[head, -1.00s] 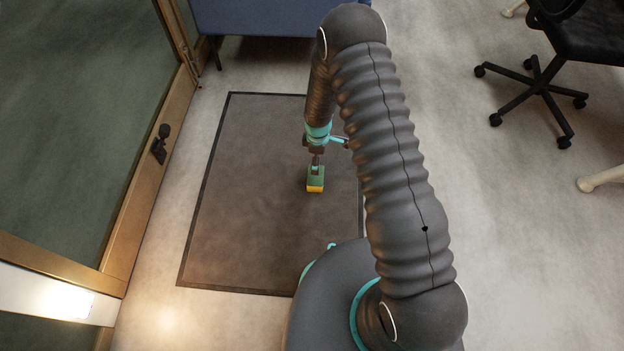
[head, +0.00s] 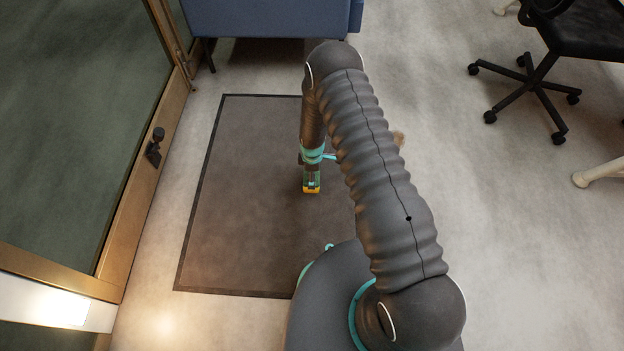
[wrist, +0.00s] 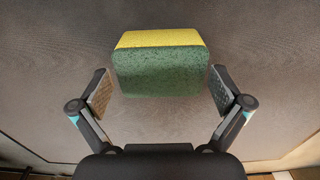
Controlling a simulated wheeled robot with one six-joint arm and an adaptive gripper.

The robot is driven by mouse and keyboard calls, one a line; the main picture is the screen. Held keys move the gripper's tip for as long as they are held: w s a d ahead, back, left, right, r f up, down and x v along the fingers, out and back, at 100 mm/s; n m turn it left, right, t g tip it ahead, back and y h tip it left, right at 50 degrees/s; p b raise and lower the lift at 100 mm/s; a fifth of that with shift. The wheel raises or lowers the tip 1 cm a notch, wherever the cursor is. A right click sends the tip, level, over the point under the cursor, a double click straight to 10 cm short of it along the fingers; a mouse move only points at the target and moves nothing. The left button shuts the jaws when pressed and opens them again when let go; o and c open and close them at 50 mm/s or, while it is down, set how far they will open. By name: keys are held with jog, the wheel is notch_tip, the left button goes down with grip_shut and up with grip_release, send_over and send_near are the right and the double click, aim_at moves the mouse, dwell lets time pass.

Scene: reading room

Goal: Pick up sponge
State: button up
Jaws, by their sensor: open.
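The sponge (wrist: 158,70) is green with a yellow layer, and lies on the dark floor mat in the wrist view. In the head view the sponge (head: 311,190) shows just below my gripper, its yellow edge toward me. My gripper (wrist: 160,92) is open, with one finger pad to the left of the sponge and one to the right. Gaps show between the pads and the sponge, and nothing is held. In the head view my gripper (head: 311,178) is over the mat, partly covering the sponge.
The brown mat (head: 240,220) with a dark border lies on pale floor. A glazed door (head: 130,225) with a wooden frame stands at left. A blue sofa (head: 265,18) is at the back, and a black wheeled chair (head: 540,85) is at right. The mat left of the sponge is clear.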

jog(key=shift+a+f, duration=0.1)
jog(key=shift+f, duration=1.8)
jog(key=c, duration=0.5)
jog(key=shift+r, duration=0.1)
jog(key=shift+r, duration=0.5)
jog(key=r, duration=0.2)
jog(key=d+r, duration=0.1)
jog(key=r, duration=0.1)
jog(key=shift+s+d, duration=0.2)
jog(key=s+d+r, duration=0.1)
jog(key=d+r, duration=0.1)
jog(key=d, duration=0.1)
jog(key=d+r, duration=0.2)
jog(key=d, duration=0.1)
jog(key=s+d+r, duration=0.1)
jog(key=d+r, duration=0.1)
jog(key=d, duration=0.2)
jog(key=shift+s, duration=0.3)
